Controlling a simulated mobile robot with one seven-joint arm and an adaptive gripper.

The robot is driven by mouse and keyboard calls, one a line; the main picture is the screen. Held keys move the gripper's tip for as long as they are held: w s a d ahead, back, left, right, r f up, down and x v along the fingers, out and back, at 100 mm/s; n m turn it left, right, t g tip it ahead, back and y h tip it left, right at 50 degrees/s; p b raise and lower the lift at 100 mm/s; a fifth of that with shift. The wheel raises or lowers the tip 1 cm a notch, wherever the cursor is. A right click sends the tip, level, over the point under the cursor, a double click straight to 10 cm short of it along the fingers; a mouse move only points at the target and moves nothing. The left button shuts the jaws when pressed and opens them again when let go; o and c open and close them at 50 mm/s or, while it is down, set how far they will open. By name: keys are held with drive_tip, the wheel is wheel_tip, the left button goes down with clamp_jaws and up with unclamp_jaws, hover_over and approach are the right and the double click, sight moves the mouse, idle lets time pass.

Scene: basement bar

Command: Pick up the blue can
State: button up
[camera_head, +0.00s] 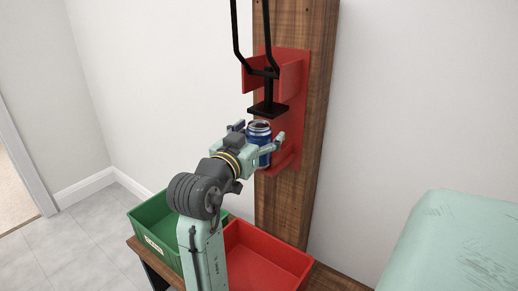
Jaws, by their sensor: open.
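A blue can (260,133) with a silver top stands upright in a red can-crusher frame on a wooden post. It is below the black press plate (267,108). My gripper (257,134) is open, with its fingers on the left and right sides of the can. The right finger (274,145) is close in front of the can's side; I cannot tell whether it touches. My wrist and the gripper's body hide the can's lower left part and what it rests on.
The red holder (293,120) is fixed to the wooden post (318,60), with black lever arms above. A green bin (150,225) and a red bin (265,262) sit below on a wooden bench. A pale green rounded surface (455,245) is at the right.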

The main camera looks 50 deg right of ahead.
drive_tip(key=shift+c, duration=0.5)
drive_tip(key=c, duration=0.8)
